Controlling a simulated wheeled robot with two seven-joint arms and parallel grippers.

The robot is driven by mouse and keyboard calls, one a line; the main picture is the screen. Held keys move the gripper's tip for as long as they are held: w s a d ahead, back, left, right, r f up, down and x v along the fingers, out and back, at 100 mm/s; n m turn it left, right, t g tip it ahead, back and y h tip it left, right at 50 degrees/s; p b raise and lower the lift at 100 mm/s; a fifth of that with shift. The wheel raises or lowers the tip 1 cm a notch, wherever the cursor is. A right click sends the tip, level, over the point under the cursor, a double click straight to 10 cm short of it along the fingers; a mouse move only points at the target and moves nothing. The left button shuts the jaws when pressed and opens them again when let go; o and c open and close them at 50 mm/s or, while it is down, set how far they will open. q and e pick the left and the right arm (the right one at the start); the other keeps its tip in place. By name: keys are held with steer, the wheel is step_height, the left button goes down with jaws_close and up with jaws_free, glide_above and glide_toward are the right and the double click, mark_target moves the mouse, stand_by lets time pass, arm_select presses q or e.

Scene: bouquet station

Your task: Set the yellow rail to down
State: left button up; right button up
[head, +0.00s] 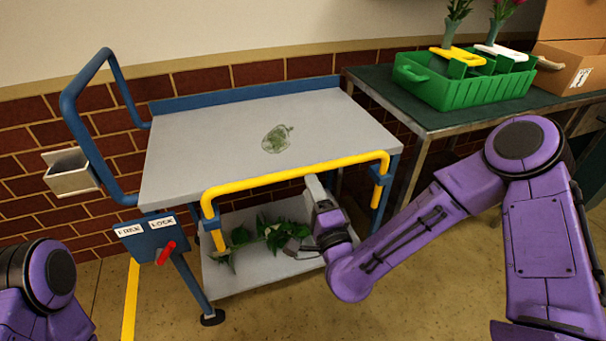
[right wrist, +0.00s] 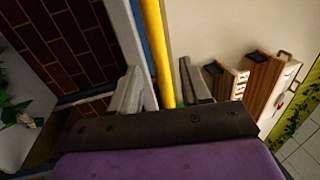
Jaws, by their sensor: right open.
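The yellow rail (head: 270,178) runs along the front of the grey-topped cart (head: 210,140). It is up, with its crossbar near the top's front edge and its ends bent down into blue holders. My right gripper (head: 312,184) is open just below the crossbar, right of its middle. In the right wrist view the rail (right wrist: 154,35) passes between the two spread fingers of the gripper (right wrist: 158,70). I cannot tell whether a finger touches it. My left gripper is out of view; only part of my left arm shows at the lower left.
A red lever (head: 166,252) sits by the FREE and LOCK labels (head: 145,226). Leafy stems (head: 270,232) lie on the lower shelf (head: 290,266). A clear object with green (head: 277,138) lies on the cart top. A green crate (head: 475,92) stands on the dark table.

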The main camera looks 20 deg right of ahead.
mark_target(303, 171)
steer(key=x, duration=0.6)
steer(key=shift+w+p, duration=0.3)
steer(key=shift+p, duration=0.05)
jaws_close()
step_height(303, 171, down, 4)
steer(key=b, duration=0.3)
steer(key=shift+s+f+b, duration=0.1)
steer(key=shift+f+b, duration=0.15)
steer(key=shift+b, duration=0.15)
steer(key=shift+c, duration=0.5)
jaws_free()
steer(key=shift+f, duration=0.1)
steer(key=shift+o, duration=0.5)
